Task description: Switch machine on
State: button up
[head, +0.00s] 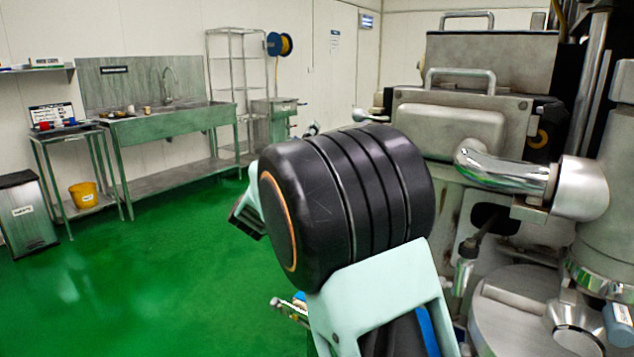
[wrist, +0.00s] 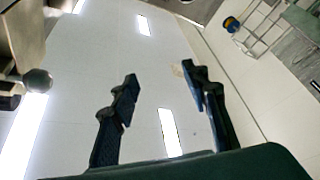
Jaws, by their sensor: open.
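The encrusting machine (head: 462,115) stands at the right in the head view, a large metal body with handled covers and steel pipes. I cannot make out its power switch in either view. My arm rises in front of it and hides part of its left side. My gripper (wrist: 160,88) shows in the wrist view with its two dark fingers apart and nothing between them. Behind the fingers are the white ceiling and wall. A round metal knob (wrist: 37,82) on a metal part shows at the left of the wrist view, apart from the fingers.
A green sink bench (head: 170,122) and a small side table (head: 75,133) stand along the far left wall. A wire shelf (head: 238,75), a blue and yellow hose reel (head: 279,44) and a yellow bucket (head: 84,194) are there too. The green floor (head: 120,270) is clear at left.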

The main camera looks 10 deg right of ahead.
notch_tip(320, 180, down, 12)
jog(key=s+a+h+b, duration=0.1)
jog(key=b, duration=0.2)
jog(key=b+x, duration=0.1)
jog(key=x, duration=0.9)
jog(key=shift+w+d+r+m, duration=0.15)
jog(key=shift+d+r+m, duration=0.05)
jog(key=shift+m, duration=0.1)
grip_shut()
